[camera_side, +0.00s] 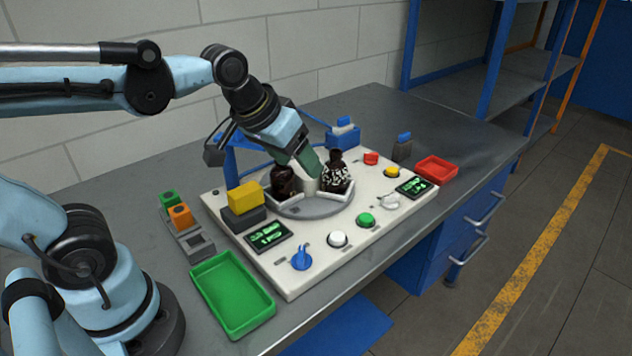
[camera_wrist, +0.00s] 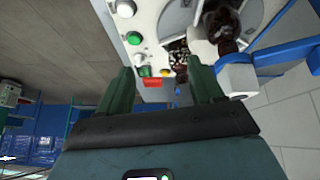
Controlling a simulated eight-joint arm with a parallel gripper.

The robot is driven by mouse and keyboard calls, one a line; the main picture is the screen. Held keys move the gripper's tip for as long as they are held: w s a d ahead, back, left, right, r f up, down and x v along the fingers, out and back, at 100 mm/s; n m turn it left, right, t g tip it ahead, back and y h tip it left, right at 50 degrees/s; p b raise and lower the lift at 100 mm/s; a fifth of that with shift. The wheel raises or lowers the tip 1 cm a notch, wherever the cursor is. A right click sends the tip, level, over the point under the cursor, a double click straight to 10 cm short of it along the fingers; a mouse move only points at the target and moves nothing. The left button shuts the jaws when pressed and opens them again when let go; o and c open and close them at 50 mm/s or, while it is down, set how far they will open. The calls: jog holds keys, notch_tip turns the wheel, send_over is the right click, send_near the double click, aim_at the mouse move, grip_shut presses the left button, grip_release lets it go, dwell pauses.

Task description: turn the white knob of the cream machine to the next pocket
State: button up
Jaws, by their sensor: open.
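The cream machine (camera_side: 275,265) lies on the grey bench. Its white knob (camera_side: 390,202) sits on the front right of the panel, between a green button and a small display; in the wrist view the white knob (camera_wrist: 143,59) shows past one finger. A round grey turntable (camera_side: 318,208) with cream pocket walls holds dark amber bottles (camera_side: 336,177), one with a white-patterned label. My gripper (camera_side: 309,166) is open, over the turntable between the bottles and apart from the knob. Its green fingers (camera_wrist: 161,68) are spread in the wrist view, nothing visible between their pads.
A white button (camera_side: 337,239), a green button (camera_side: 366,220) and a blue knob (camera_side: 301,258) line the panel's front. A green tray (camera_side: 233,294) stands at the left, a red tray (camera_side: 437,168) at the right. A blue frame (camera_side: 229,160) rises behind the turntable.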

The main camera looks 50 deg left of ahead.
jog(key=w+d+r+n+g, duration=0.1)
jog(key=w+r+n, duration=0.2)
jog(key=w, duration=0.3)
jog(key=n+g, duration=0.5)
jog(key=n, duration=0.2)
send_over(391, 195)
notch_tip(391, 195, down, 5)
notch_tip(391, 195, down, 11)
jog(key=shift+f, duration=0.15)
jog(key=c, duration=1.1)
jog(key=shift+o, duration=0.2)
